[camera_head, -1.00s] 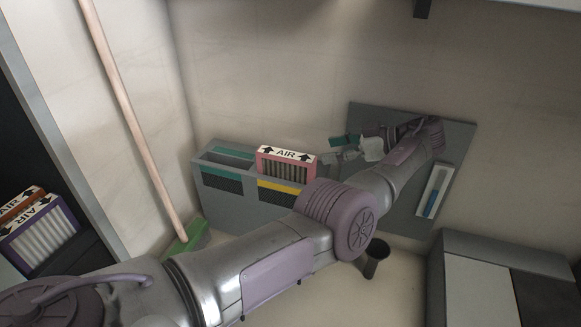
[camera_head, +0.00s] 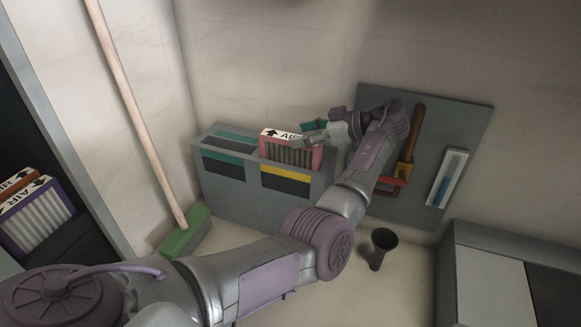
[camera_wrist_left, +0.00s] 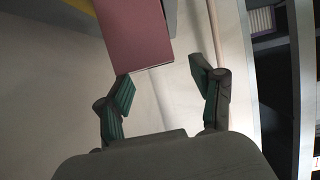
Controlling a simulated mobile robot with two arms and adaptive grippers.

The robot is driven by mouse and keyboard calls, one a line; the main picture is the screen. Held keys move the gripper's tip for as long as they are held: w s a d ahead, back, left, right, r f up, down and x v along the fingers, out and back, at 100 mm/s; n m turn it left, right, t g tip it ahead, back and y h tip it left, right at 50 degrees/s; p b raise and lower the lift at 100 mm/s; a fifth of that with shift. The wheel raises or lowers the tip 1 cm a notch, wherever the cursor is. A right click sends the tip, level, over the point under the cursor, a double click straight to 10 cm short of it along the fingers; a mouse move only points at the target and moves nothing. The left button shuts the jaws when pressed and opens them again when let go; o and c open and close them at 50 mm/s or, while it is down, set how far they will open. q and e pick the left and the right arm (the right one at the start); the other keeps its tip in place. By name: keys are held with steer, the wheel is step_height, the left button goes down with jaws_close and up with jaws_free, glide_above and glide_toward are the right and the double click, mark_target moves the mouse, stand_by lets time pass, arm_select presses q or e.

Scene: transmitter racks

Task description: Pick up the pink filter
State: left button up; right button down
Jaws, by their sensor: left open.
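The pink filter (camera_head: 289,155) stands upright in the right part of a grey bin, with a white "AIR" label with arrows on its top and pleats on its front. My left gripper (camera_head: 312,133) is open at the filter's upper right end and covers part of the label. In the left wrist view, the filter's plain pink side (camera_wrist_left: 138,38) shows at the top, left of centre. The left wrist view also shows my open gripper (camera_wrist_left: 163,82), with the filter's lower corner close to its left fingertip. Nothing is held. My right gripper is not in view.
The grey bin (camera_head: 235,196) has an empty-looking left section. A green broom (camera_head: 186,232) leans left of it. A dark funnel-like cup (camera_head: 380,247) stands on the floor. More filters (camera_head: 38,214) are at far left.

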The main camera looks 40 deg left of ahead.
mark_target(275, 145)
arm_select(q)
steer(key=b+x, duration=0.1)
steer(key=x, duration=0.1)
steer(key=b+x, duration=0.1)
steer(key=shift+s+a+f+b, duration=0.1)
steer(key=shift+a+f+b, duration=0.05)
steer(key=shift+f+b, duration=0.3)
steer(key=shift+a, duration=0.3)
steer(key=shift+r, duration=0.1)
jaws_close()
